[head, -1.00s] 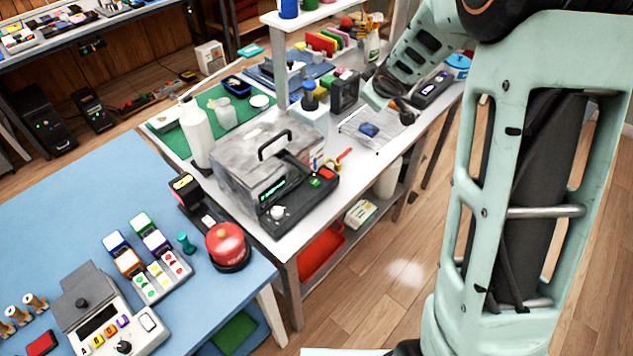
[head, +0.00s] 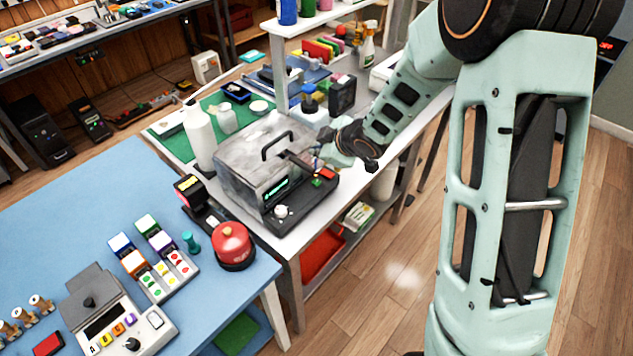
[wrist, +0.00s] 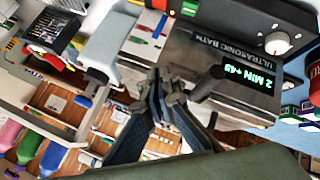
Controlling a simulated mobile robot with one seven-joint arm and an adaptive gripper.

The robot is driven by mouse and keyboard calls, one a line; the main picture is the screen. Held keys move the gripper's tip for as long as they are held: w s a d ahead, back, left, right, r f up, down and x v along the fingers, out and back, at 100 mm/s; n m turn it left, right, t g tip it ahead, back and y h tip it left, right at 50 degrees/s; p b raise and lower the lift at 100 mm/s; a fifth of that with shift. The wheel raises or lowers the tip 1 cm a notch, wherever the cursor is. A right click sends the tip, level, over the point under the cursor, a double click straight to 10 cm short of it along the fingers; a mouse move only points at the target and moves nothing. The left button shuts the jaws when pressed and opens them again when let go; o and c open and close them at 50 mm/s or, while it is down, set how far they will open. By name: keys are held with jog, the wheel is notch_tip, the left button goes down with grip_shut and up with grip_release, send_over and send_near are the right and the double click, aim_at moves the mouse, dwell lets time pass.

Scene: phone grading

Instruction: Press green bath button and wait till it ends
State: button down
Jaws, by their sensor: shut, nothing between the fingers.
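The ultrasonic bath (head: 245,162) is a grey box with a black handle on its lid and a black front panel. The panel carries a green button (head: 317,183), a red button (head: 327,173), a pale knob and a lit green display (head: 276,188). In the wrist view the green button (wrist: 190,8) and the display (wrist: 246,78) show near the top; the display includes "MIN". My gripper (head: 340,140) is shut and empty, just beyond the panel's button end. Its dark fingers show in the wrist view (wrist: 165,95). I see no contact with the green button.
A white bottle (head: 199,135) stands left of the bath on a green mat. A red round container (head: 232,243) sits on the blue table in front. A dark-capped bottle (head: 309,100) and a black box (head: 342,95) stand behind my gripper.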

aim_at(317, 184)
jog(key=shift+f+b, duration=4.05)
jog(key=shift+f, duration=0.35)
jog(key=shift+f, duration=0.1)
jog(key=shift+f+b, duration=0.3)
jog(key=shift+b, duration=0.05)
jog(key=shift+f+b, duration=0.5)
jog(key=shift+r, duration=0.1)
jog(key=shift+r+p, duration=0.8)
jog(key=shift+p, duration=0.05)
notch_tip(317, 184, up, 5)
jog(key=p, duration=0.4)
jog(key=shift+r+p, duration=0.1)
jog(key=shift+p, duration=0.3)
